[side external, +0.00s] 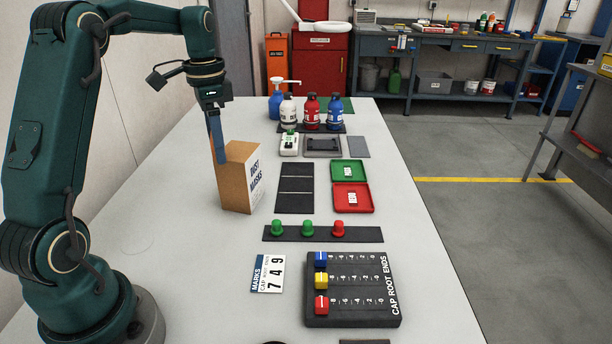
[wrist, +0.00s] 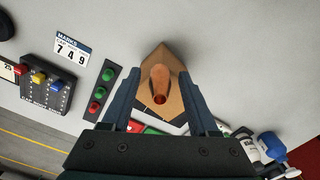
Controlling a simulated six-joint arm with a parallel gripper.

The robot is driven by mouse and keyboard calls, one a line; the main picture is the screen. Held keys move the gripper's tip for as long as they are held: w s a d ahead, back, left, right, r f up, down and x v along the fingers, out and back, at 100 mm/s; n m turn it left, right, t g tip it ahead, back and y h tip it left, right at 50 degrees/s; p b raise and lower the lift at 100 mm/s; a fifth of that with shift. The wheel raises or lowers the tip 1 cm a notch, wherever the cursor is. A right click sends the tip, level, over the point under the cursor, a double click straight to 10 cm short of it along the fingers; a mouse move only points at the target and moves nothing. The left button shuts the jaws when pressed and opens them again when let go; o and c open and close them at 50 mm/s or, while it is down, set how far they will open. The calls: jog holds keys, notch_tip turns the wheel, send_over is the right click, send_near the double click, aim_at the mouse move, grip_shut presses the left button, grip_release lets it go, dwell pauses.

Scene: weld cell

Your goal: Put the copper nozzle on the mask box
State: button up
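The mask box (side external: 236,180) stands upright on the bench, a brown carton with "DUST MASKS" on its white side. In the wrist view its brown cardboard (wrist: 151,92) lies below my gripper. A copper-orange tapered shape with a dark red end, seemingly the copper nozzle (wrist: 162,80), shows over the box between my fingers. Whether it rests on the box I cannot tell. My gripper (wrist: 161,88) points down, its blue fingers spread with a gap on both sides of the nozzle. In the side view my gripper (side external: 220,160) is at the box's top left, and the nozzle is not discernible.
Right of the box are dark mats (side external: 295,188), a green tray (side external: 349,171) and a red tray (side external: 352,197). A strip with coloured caps (side external: 322,233) and a slider board (side external: 352,290) are nearer. Several bottles (side external: 312,112) stand behind. The bench left of the box is clear.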

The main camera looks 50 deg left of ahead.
notch_tip(320, 180, up, 7)
jog(key=shift+f, duration=0.15)
jog(key=shift+r, duration=0.5)
jog(key=shift+d+r, duration=0.15)
jog(key=shift+d, duration=0.1)
jog(key=s+d+r+n+t, duration=0.1)
jog(key=s+d+n+t, duration=0.2)
jog(key=d, duration=0.8)
jog(key=s+d+f+t, duration=0.2)
jog(key=s+d+f, duration=0.4)
jog(key=s, duration=0.4)
jog(key=shift+d+f+n+t, duration=0.3)
jog(key=shift+d+f, duration=0.05)
jog(key=shift+d, duration=0.4)
jog(key=shift+o, duration=0.5)
jog(key=shift+s, duration=0.1)
